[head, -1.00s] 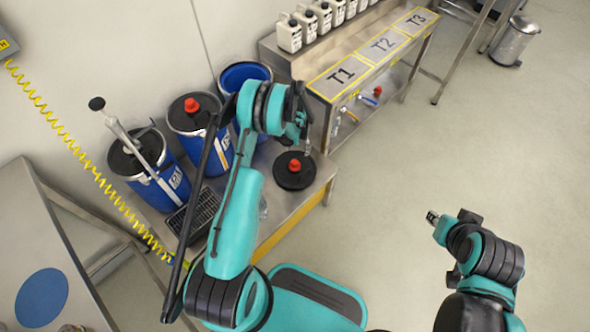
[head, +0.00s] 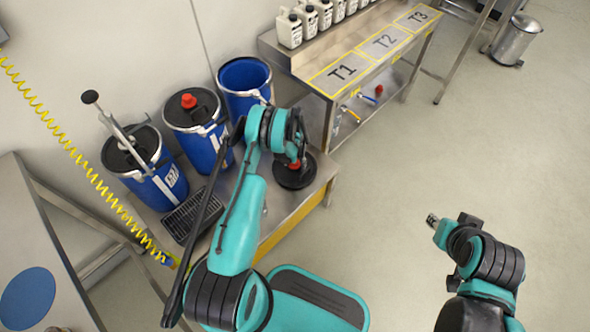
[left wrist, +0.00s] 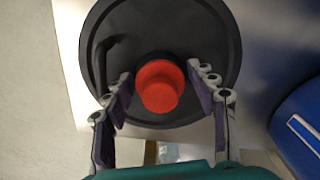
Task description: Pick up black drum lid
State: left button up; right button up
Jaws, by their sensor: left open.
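The black drum lid (head: 296,178) lies flat on the metal bench, close to its right end. It is a round black disc with a red knob in the middle, and my left arm partly covers it in the head view. In the left wrist view the lid (left wrist: 205,40) fills the upper middle. Its red knob (left wrist: 160,84) sits between the fingers of my left gripper (left wrist: 162,98), which is open with a gap on both sides of the knob. My right gripper (head: 432,220) is over the floor at the right, away from the bench; its jaws are too small to judge.
An open blue drum (head: 244,84), a lidded blue drum with a red cap (head: 200,133) and a drum with a pump (head: 150,178) stand behind the bench's grate (head: 186,215). The T1–T3 table (head: 335,82) holds several white bottles.

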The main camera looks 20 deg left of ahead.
pick_arm(q)
jog(key=shift+r, duration=0.1)
jog(key=c, duration=1.1)
